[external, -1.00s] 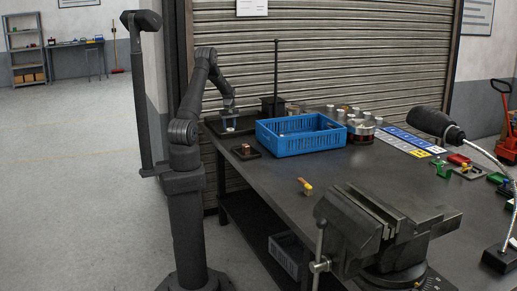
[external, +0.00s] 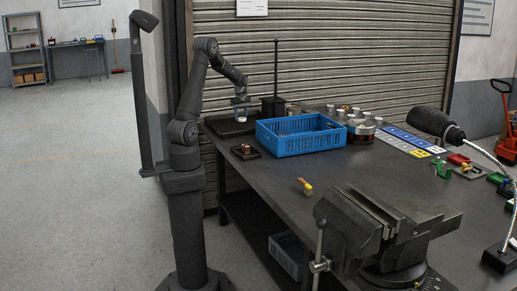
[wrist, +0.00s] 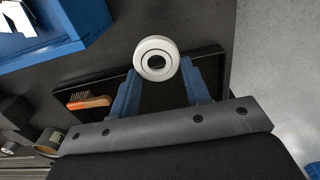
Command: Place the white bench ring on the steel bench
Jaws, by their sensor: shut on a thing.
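The white bench ring (wrist: 157,58) is a thick round ring with a dark hole. It sits between the blue fingertips of my gripper (wrist: 158,68) in the wrist view. In the external view my gripper (external: 241,108) is shut on the ring (external: 242,119), over the black tray (external: 222,127) at the far left end of the bench. The ring appears to be raised above the tray; the exact gap cannot be told. The steel bench (external: 285,180) has a dark grey top, with bare surface in front of the tray and crate.
A blue crate (external: 300,145) stands to the right of the tray. A brush (wrist: 88,101) lies in the tray. A small dark holder with a copper-coloured piece (external: 245,151) lies in front. A large vise (external: 385,230) and a lamp (external: 435,123) stand further right.

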